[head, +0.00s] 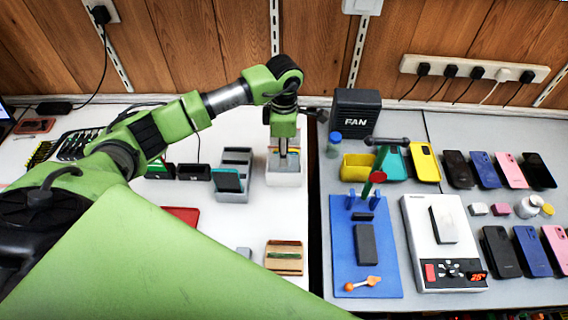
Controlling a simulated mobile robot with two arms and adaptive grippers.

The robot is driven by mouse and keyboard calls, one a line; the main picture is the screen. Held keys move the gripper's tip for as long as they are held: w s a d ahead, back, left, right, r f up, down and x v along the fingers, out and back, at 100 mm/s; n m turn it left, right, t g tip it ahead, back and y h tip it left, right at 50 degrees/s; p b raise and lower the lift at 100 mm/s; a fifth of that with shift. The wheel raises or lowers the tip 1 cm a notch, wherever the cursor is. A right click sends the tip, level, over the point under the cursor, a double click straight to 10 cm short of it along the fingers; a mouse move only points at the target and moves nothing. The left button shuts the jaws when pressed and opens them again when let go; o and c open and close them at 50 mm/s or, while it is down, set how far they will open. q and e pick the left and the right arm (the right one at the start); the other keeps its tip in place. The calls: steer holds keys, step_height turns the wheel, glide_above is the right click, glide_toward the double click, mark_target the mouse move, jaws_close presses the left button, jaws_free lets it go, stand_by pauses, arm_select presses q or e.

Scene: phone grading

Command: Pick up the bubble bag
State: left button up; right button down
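My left arm comes in from the left, and its gripper (283,152) points down over a small pale bin (286,179) at the middle of the benches. The fingertips are at or just inside the bin's opening. The fingers are small and seen edge-on, so I cannot tell whether they are open or shut. Something pale or tan shows in the bin around the fingers; I cannot tell whether it is the bubble bag. I can make out no clear bubble bag elsewhere. My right gripper is not in view.
A grey rack with a teal phone (228,181) stands left of the bin. A black FAN box (356,112) is behind right. A blue mat (346,276), a white heating plate (419,275) and several phones fill the right bench. A wooden tray (285,244) lies in front.

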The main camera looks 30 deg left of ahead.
arm_select(q)
steer(key=shift+f, duration=0.3)
jaws_close()
steer(key=shift+r, duration=0.2)
